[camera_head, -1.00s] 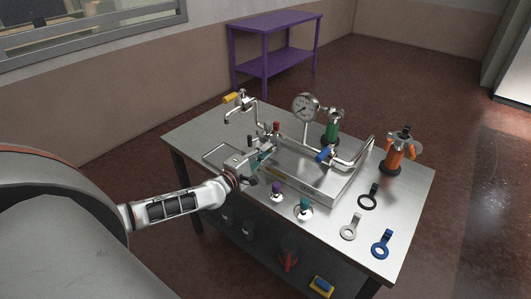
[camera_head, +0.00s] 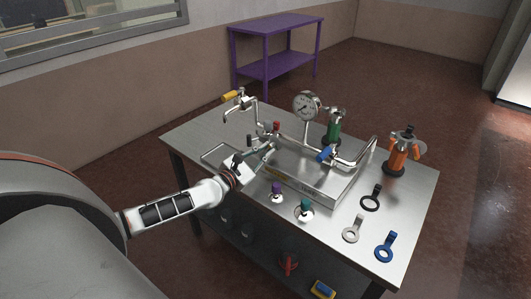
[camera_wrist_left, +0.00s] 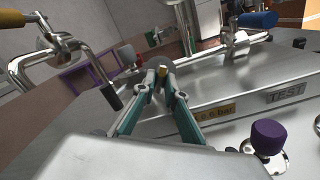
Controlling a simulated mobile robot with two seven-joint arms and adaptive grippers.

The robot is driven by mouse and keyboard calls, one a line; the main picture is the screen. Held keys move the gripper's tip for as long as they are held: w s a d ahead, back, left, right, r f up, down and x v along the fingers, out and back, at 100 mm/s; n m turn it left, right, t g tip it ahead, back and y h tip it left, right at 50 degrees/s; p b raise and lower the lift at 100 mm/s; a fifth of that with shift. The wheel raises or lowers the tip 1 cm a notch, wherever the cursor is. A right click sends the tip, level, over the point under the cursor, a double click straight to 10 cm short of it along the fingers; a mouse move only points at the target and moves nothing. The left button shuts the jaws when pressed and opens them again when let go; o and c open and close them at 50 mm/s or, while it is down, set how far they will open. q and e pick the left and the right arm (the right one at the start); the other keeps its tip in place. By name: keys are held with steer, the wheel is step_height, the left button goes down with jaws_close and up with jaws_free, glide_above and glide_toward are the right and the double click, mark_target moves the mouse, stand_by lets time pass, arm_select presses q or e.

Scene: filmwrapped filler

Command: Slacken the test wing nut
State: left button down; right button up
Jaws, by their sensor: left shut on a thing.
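My left gripper (camera_head: 268,147) reaches over the bench to the left end of the steel test block. A plate lettered TEST (camera_wrist_left: 286,94) is on the block's front face. The block (camera_head: 310,178) carries a pipe with a blue handle (camera_head: 326,154). A red knob (camera_head: 276,126) stands just behind the gripper. My right gripper is not in view.
A round gauge (camera_head: 306,106) and a green canister (camera_head: 334,126) stand behind the block. Purple (camera_head: 276,188) and teal (camera_head: 306,206) knobs are in front. A bent pipe with a yellow handle (camera_head: 232,97) stands at left. An orange canister (camera_head: 399,154) and ring tags (camera_head: 353,229) are at right.

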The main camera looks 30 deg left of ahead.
arm_select(q)
steer(key=shift+n, duration=0.7)
steer(key=c, duration=2.1)
jaws_free()
steer(key=shift+s, duration=0.1)
steer(key=s, duration=0.8)
steer(key=s+a, duration=0.1)
steer(key=s, duration=0.2)
steer(key=shift+s, duration=0.4)
